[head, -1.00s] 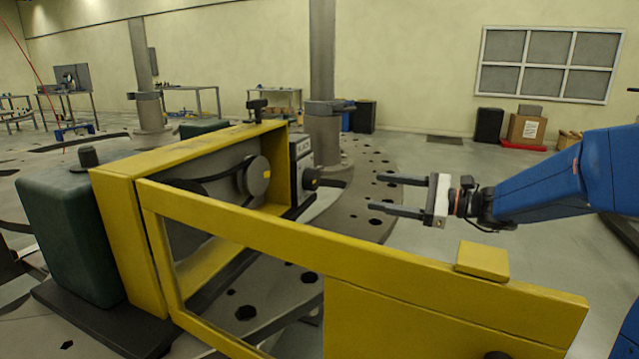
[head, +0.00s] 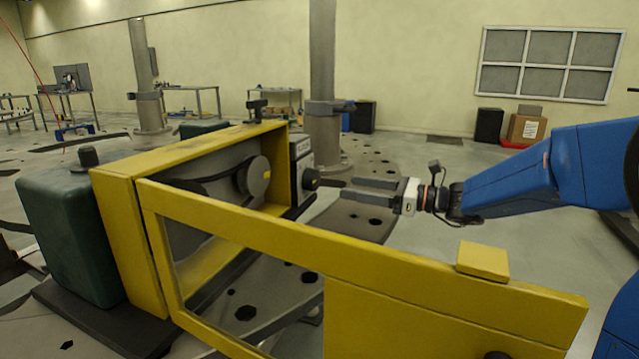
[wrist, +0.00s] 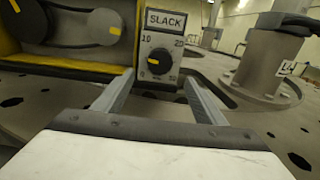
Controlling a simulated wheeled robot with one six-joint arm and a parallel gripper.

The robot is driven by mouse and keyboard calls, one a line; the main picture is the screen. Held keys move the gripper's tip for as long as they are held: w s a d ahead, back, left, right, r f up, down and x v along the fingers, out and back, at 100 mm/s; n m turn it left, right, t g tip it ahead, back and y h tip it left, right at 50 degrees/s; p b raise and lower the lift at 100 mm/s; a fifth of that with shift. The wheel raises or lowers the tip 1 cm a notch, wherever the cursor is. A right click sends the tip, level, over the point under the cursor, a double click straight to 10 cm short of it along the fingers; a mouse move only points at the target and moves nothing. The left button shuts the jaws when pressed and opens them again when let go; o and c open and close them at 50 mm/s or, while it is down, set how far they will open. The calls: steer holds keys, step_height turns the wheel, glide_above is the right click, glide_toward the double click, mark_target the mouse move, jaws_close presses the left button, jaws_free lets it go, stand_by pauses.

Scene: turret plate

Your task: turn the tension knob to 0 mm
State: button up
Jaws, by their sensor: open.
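The tension knob (wrist: 159,62) is a dark round knob on a grey panel (wrist: 161,28) marked SLACK, with 10 at upper left, 20 at upper right and what looks like 30 at lower right. In the head view the knob (head: 311,180) sticks out to the right of the panel (head: 301,160). My gripper (head: 345,190) is open and empty, to the right of the knob, fingers pointing at it. In the wrist view its fingers (wrist: 157,82) stand either side of the knob's line, apparently short of it.
A yellow guard frame (head: 350,262) stands open across the front, below my arm. The yellow housing (head: 130,240) holds a belt and pulleys (head: 256,176) beside the panel. A grey column (head: 322,60) rises behind. The floor to the right is open.

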mark_target(317, 182)
steer(key=x, duration=1)
steer(key=shift+w+a, duration=0.1)
steer(key=shift+a, duration=0.2)
steer(key=c, duration=1)
